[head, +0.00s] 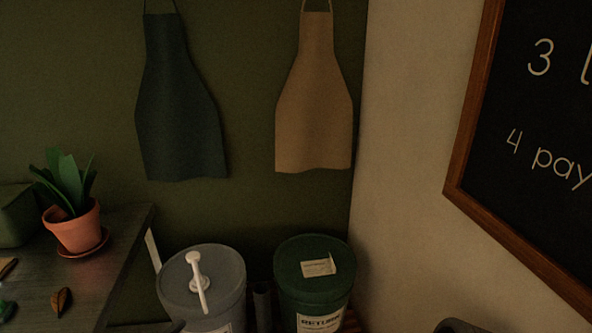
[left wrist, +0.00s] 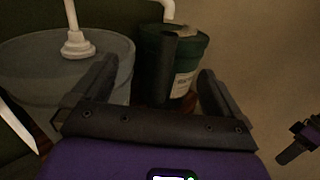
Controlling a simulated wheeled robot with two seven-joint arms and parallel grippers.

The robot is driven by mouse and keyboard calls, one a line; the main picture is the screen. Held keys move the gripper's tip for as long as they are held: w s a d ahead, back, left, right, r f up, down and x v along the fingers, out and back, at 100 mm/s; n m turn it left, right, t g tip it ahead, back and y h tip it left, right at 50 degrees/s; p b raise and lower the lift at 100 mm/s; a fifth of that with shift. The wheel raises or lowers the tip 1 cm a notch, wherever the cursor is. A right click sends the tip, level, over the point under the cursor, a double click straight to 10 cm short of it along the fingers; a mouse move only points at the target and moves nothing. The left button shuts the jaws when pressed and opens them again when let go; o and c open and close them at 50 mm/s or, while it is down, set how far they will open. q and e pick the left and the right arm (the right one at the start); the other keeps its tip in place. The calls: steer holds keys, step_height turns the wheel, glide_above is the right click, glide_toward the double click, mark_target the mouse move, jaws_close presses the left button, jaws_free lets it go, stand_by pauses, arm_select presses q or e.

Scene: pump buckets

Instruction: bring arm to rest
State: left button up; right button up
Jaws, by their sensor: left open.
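My left gripper (left wrist: 155,88) is open and empty in the left wrist view, its two dark fingers spread wide. Beyond it stand a grey bucket (head: 226,268) with a white pump (head: 197,275) on its lid, and a green bucket (head: 290,285) with a paper on its lid and a "RETURN" label. The grey bucket also shows in the left wrist view (left wrist: 110,52), as does the green one (left wrist: 190,65). Neither bucket is between the fingers. A black and purple part, seemingly my right gripper (left wrist: 290,150), shows at the right edge; its jaws are unclear.
A dark cylinder (head: 262,303) stands between the buckets. A table (head: 122,240) at left holds a potted plant (head: 75,228) and a dry leaf (head: 61,300). Two aprons hang on the green wall. A framed blackboard (head: 540,130) is on the right wall.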

arm_select(q)
steer(key=s+d+f+m+g+y+p, duration=0.6)
steer(key=s+d+f+m+g, duration=0.8)
steer(key=m, duration=1.1)
steer(key=s+d+f, duration=0.3)
steer(key=s, duration=0.2)
steer(key=shift+s+d+m+y+p, duration=0.3)
steer(key=shift+s+p, duration=0.05)
arm_select(e)
step_height(320, 180, up, 7)
steer(key=w, duration=0.1)
steer(key=shift+f, duration=0.15)
